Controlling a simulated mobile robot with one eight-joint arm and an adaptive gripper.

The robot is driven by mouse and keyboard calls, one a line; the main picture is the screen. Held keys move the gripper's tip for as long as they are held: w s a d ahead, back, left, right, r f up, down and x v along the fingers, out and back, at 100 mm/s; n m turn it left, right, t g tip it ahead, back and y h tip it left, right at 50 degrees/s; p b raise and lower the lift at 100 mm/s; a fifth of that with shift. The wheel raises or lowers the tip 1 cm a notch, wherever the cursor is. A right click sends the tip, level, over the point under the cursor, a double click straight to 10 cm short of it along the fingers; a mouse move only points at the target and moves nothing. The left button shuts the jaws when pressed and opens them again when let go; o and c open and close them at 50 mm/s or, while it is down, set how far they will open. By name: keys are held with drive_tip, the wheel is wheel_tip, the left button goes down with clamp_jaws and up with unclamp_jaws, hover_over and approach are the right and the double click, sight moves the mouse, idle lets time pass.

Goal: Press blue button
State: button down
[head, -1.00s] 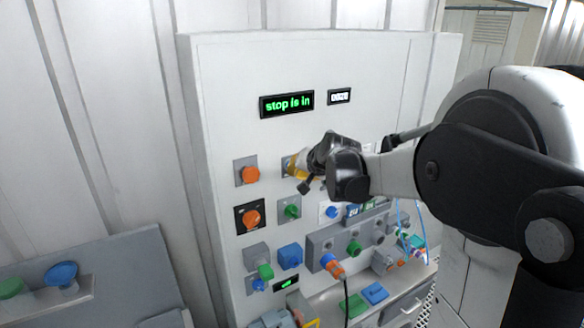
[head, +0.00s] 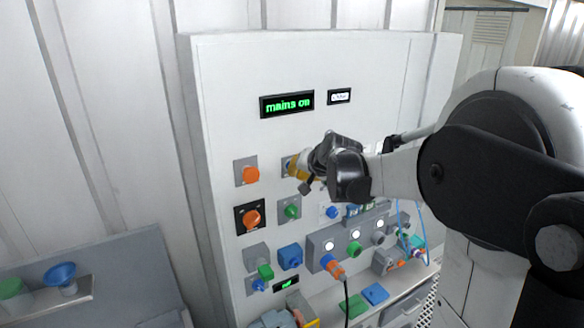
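A small round blue button (head: 332,212) sits on a pale plate on the upright panel, below and right of my gripper. My gripper (head: 299,178) is at the panel's upper middle, at a yellow and white part (head: 296,166) on a grey plate. The fingers partly hide that part, and I cannot tell whether they are closed on it. Other blue pieces on the panel are a blocky blue fitting (head: 290,256) and a small blue knob (head: 258,285). The upper display (head: 287,104) reads "mains on" in green.
Orange knobs (head: 250,174) stick out left of my gripper, and a green knob (head: 291,211) below it. Lower down are a grey box (head: 318,247) with lit white lamps, connectors and hanging cables. A side bench (head: 120,285) holds a blue funnel-like piece (head: 60,275).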

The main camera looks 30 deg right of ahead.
drive_tip(key=shift+s, duration=0.45)
drive_tip(key=s, duration=0.5)
idle(0.3)
idle(0.6)
drive_tip(key=s+a+f+n+g+b, duration=0.1)
drive_tip(key=s+a+f+n+b, duration=0.1)
drive_tip(key=s+a+f+b, duration=0.4)
drive_tip(key=s+a+f+n+g+b, duration=0.1)
drive_tip(key=s+a+f+n+b, duration=0.2)
drive_tip(key=s+a+f+b, duration=0.3)
drive_tip(key=s+a+f+n+g+b, duration=0.1)
drive_tip(key=s+a+f+n+b, duration=0.2)
drive_tip(key=s+f+b, duration=1)
drive_tip(key=a+f+b, duration=0.3)
drive_tip(key=f+b, duration=0.5)
drive_tip(key=f, duration=0.5)
drive_tip(key=shift+a+f+y, duration=0.3)
drive_tip(key=shift+f, duration=0.05)
